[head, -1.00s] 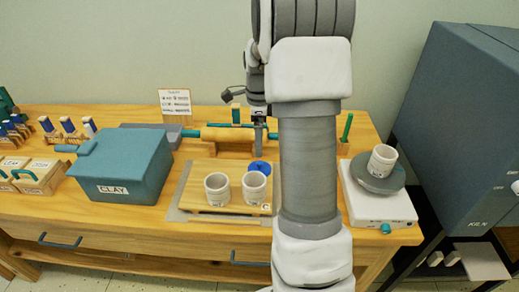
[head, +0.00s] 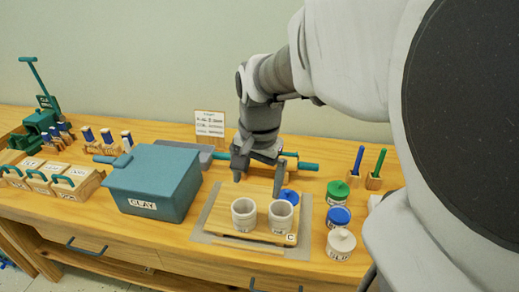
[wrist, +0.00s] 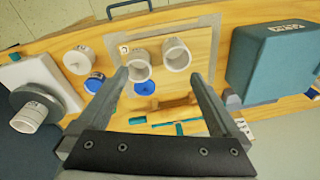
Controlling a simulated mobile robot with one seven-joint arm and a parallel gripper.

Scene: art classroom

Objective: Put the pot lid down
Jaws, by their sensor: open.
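A blue pot lid (head: 288,196) lies at the back of the wooden board (head: 222,190), just behind the right one of two pale pots. The left pot (head: 244,214) and right pot (head: 280,216) stand open and upright. My gripper (head: 257,182) is open and empty above the back of the board, with its right finger beside the lid. In the wrist view the lid (wrist: 145,88) shows between my open fingers, nearer the left one, not gripped. Whether a finger touches it, I cannot tell.
A teal clay box (head: 155,183) stands left of the board. A rolling pin (head: 290,162) lies behind. Green (head: 338,193), blue (head: 338,217) and white (head: 340,243) lidded jars stand at the right. A turntable with a cup (wrist: 30,115) shows in the wrist view.

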